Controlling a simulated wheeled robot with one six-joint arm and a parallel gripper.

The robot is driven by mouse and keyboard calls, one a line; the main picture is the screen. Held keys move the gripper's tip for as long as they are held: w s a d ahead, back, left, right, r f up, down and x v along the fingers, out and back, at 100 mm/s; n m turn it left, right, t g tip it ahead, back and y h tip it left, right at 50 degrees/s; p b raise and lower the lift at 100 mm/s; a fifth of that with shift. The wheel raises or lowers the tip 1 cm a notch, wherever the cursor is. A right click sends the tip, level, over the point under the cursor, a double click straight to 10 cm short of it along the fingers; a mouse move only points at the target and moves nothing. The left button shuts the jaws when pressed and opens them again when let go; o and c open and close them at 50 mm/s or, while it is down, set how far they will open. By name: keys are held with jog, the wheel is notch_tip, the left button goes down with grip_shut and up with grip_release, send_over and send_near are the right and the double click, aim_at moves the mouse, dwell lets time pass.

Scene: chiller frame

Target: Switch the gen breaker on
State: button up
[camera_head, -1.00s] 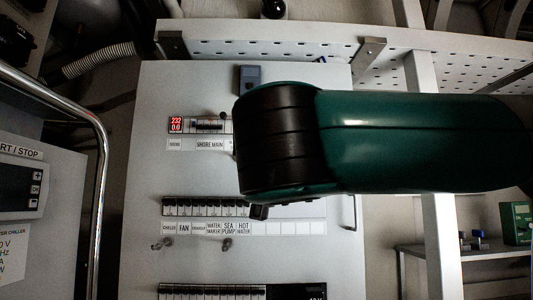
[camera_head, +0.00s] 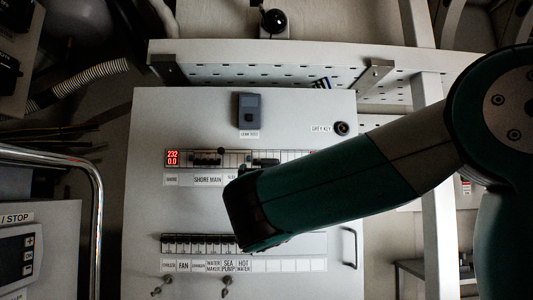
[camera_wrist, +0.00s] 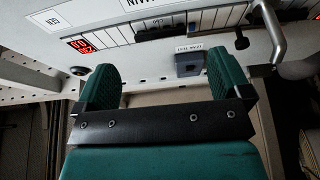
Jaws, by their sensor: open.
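The upper breaker row runs across the grey panel. In the head view a dark breaker (camera_head: 265,162) right of the shore main breaker (camera_head: 207,159) appears to be the gen breaker; my arm hides most of its label. It probably shows as a dark block (camera_wrist: 160,25) in the wrist view, near partly cut-off lettering reading MAIN. Its lever position is too small to tell. My gripper (camera_wrist: 165,78) is open and empty, its two green fingers wide apart, short of the panel. In the head view the gripper is hidden behind my arm.
A grey-blue leak test box (camera_head: 249,111) sticks out above the row and shows between my fingers in the wrist view (camera_wrist: 189,63). A lower breaker row (camera_head: 195,244), a key switch (camera_head: 341,128), a panel handle (camera_head: 349,248) and a metal rail (camera_head: 98,210) are nearby.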

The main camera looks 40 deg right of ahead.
jog(key=p+x, duration=0.1)
jog(key=x, duration=0.5)
jog(key=shift+p, duration=0.3)
jog(key=c, duration=0.9)
jog(key=shift+c, duration=0.2)
